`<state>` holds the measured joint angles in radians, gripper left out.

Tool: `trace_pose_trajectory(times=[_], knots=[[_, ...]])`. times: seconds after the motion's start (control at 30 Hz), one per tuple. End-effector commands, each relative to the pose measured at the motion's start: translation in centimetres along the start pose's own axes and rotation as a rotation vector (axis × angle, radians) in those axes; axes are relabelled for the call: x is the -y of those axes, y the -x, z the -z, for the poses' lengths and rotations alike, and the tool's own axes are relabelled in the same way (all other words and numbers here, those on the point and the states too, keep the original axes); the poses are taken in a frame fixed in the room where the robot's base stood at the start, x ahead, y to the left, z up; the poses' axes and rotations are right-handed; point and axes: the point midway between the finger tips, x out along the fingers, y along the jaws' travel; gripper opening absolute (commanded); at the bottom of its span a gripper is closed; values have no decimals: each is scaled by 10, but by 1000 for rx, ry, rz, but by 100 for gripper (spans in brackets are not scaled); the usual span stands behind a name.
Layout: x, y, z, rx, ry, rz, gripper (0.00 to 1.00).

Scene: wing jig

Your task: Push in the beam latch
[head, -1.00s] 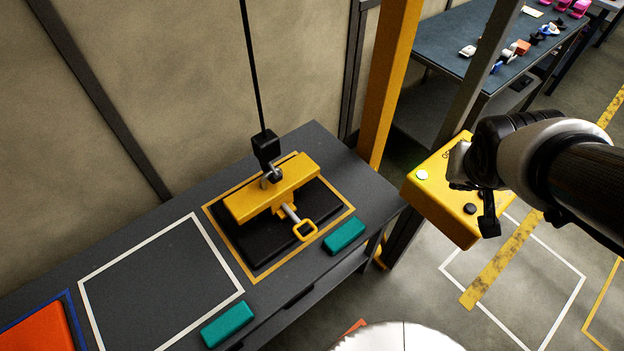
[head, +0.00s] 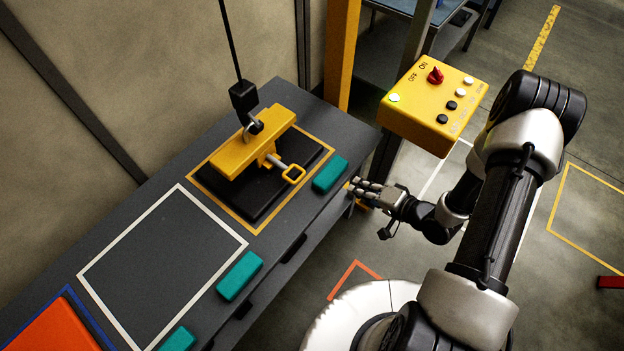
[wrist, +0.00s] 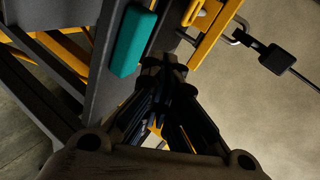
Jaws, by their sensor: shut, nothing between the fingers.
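The yellow beam (head: 252,143) lies across a black pad inside a yellow outline on the grey bench. In the wrist view the latch handle (wrist: 190,14) is partly cut off.
A teal block (head: 330,174) lies on the bench between the latch and my gripper. More teal blocks (head: 239,276) lie along the front edge. A yellow control box (head: 433,105) with a red knob stands right of the bench, beside a yellow post (head: 342,50).

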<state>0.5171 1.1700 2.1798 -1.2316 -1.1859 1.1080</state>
Motion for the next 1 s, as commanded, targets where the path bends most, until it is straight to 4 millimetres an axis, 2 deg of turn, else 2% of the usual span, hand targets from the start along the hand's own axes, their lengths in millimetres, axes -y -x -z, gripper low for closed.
trace_pose_trajectory(times=[0.03,0.13,0.3,0.43,0.8,1.0], knots=[[-5,-2,-16,10,-67,55,0],[-4,-2,-35,21,-162,143,0],[0,-2,-46,30,-226,207,0],[2,-14,-47,34,-226,209,0],[17,-89,-48,34,-220,209,0],[24,-121,-48,31,-222,208,0]])
